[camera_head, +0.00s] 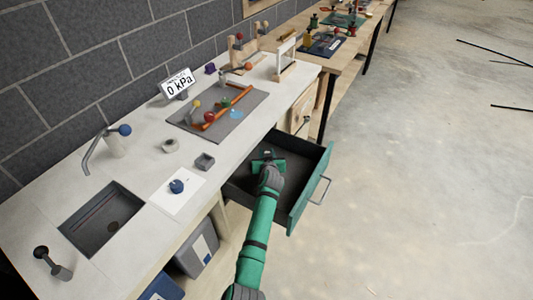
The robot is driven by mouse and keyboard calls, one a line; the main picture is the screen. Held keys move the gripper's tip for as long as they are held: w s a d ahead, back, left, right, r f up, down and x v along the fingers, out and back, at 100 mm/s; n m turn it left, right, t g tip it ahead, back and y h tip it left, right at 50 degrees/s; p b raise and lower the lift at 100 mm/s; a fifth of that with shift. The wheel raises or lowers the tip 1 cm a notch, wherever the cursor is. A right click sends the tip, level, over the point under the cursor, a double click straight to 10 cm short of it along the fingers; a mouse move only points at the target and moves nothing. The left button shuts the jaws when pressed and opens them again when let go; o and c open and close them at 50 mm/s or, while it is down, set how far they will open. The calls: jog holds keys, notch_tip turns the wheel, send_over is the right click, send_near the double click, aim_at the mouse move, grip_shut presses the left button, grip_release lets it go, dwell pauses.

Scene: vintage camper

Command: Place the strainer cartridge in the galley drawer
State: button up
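The galley drawer (312,190) is pulled out from under the white counter, with a green front panel and a dark inside. My gripper (268,157) is over or inside the drawer, near its back left part by the counter edge. It is seen from behind and small, and my wrist and forearm cover part of the drawer. I cannot tell whether its fingers are open or hold anything. I cannot make out the strainer cartridge with certainty; it may be hidden by my gripper. Part of the drawer floor to the right of my gripper looks bare.
Open floor lies right.

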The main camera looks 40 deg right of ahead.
jog(key=shift+o, duration=0.6)
jog(key=shift+w+a, duration=0.1)
jog(key=shift+r, duration=0.15)
jog(key=shift+v, duration=3.75)
jog(key=shift+r, duration=0.1)
